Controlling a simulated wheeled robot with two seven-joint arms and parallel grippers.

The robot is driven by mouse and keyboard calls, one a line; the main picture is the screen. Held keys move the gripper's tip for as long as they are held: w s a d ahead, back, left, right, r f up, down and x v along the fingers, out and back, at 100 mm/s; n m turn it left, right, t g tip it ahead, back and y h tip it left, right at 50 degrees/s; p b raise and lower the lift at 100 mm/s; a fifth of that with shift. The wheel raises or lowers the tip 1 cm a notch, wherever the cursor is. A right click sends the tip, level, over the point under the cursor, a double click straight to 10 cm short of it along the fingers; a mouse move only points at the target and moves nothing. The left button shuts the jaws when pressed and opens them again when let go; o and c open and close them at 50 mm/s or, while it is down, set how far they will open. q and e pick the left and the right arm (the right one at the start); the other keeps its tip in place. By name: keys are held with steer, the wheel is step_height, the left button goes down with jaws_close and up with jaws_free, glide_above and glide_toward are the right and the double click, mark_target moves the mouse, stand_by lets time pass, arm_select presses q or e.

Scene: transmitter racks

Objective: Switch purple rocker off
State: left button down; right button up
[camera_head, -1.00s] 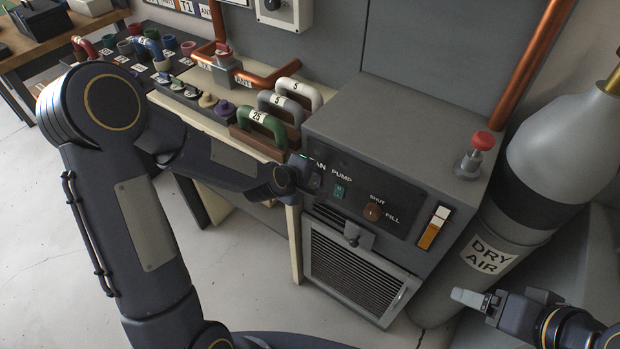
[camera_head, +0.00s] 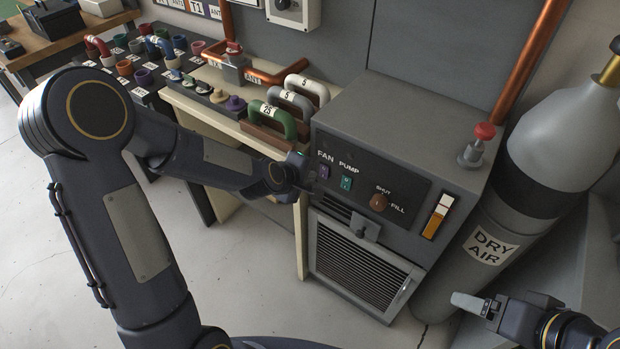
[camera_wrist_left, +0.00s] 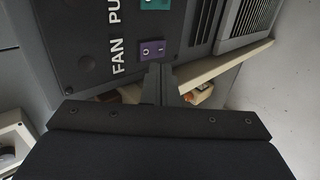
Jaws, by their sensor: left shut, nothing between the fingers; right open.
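The purple rocker (camera_head: 323,172) sits under the FAN label on the dark panel of the grey cabinet. In the left wrist view the purple rocker (camera_wrist_left: 152,50) shows O and I marks; which side is pressed is too small to tell. My left gripper (camera_head: 309,174) is shut and empty, just left of the rocker in the head view. In the wrist view its fingertips (camera_wrist_left: 158,70) are close below the rocker; contact cannot be told. My right gripper (camera_head: 478,303) is open and empty before the gas cylinder.
A green PUMP rocker (camera_head: 346,183) and a brown SHUT/FILL knob (camera_head: 378,203) are on the same panel. A vent grille (camera_head: 360,270) is below. A bench with coloured handles (camera_head: 268,119) adjoins on the left. A DRY AIR cylinder (camera_head: 482,262) stands right.

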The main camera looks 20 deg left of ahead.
arm_select(q)
steer(key=s+a+r+p, duration=0.1)
steer(key=s+r, duration=0.3)
steer(key=r, duration=0.4)
steer(key=shift+s+a, duration=0.3)
steer(key=shift+a, duration=0.05)
arm_select(e)
steer(key=shift+w+r, duration=0.25)
steer(key=shift+r, duration=0.55)
arm_select(q)
steer(key=s+a+r+m+g, duration=0.1)
steer(key=s+a+r+m, duration=0.1)
steer(key=s+m, duration=0.4)
steer(key=s+a+r+m+g+p, duration=0.1)
steer(key=s+m, duration=0.5)
steer(key=s, duration=1.1)
step_height(320, 180, up, 3)
steer(key=shift+s+a+f+g, duration=0.1)
steer(key=shift+s+a+g, duration=0.25)
steer(key=shift+g, duration=0.45)
arm_select(e)
steer(key=shift+r, duration=0.4)
arm_select(q)
steer(key=shift+w, duration=0.1)
arm_select(e)
steer(key=shift+c, duration=0.4)
